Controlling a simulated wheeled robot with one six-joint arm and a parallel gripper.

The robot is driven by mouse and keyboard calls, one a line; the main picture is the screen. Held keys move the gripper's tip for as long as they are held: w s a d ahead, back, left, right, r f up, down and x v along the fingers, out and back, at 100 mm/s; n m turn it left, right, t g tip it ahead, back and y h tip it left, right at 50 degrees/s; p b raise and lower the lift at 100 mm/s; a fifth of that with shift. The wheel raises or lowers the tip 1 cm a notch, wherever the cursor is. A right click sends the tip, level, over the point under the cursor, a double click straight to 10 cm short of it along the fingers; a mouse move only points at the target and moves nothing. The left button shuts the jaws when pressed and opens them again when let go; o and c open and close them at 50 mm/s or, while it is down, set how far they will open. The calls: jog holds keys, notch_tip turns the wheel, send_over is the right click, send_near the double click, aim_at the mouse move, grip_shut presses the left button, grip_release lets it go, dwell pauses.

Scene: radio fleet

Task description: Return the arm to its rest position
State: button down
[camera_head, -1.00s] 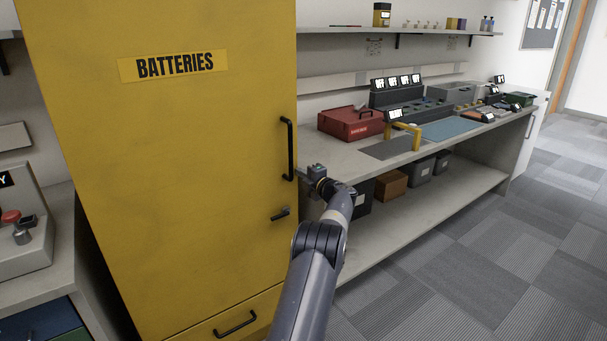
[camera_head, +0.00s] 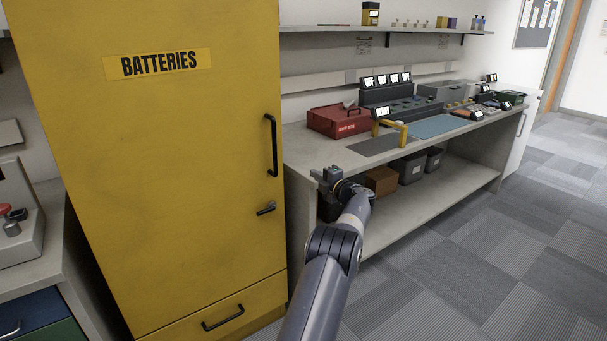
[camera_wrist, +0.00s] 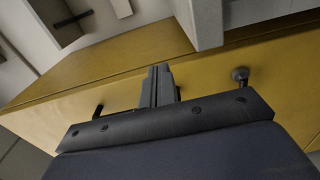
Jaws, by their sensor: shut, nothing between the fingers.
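My gripper (camera_head: 325,178) is at the end of my outstretched arm, in front of the workbench's left end and just right of the yellow cabinet. In the wrist view my gripper (camera_wrist: 158,72) shows with its fingers together and nothing between them. The yellow BATTERIES cabinet (camera_head: 170,150) stands at left with its door closed. Its yellow face (camera_wrist: 130,55) also fills much of the wrist view. My gripper looks apart from the cabinet's door handle (camera_head: 272,145) and lever (camera_head: 265,208).
The workbench (camera_head: 310,152) carries a red case (camera_head: 340,121), a yellow bracket (camera_head: 396,130), a blue mat (camera_head: 440,126) and a bank of chargers (camera_head: 388,95). Bins (camera_head: 412,168) sit on its lower shelf. The carpet (camera_head: 480,260) at right is clear. A grey counter (camera_head: 35,270) is at left.

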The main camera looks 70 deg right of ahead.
jog(key=shift+s+d, duration=0.15)
jog(key=shift+s, duration=0.9)
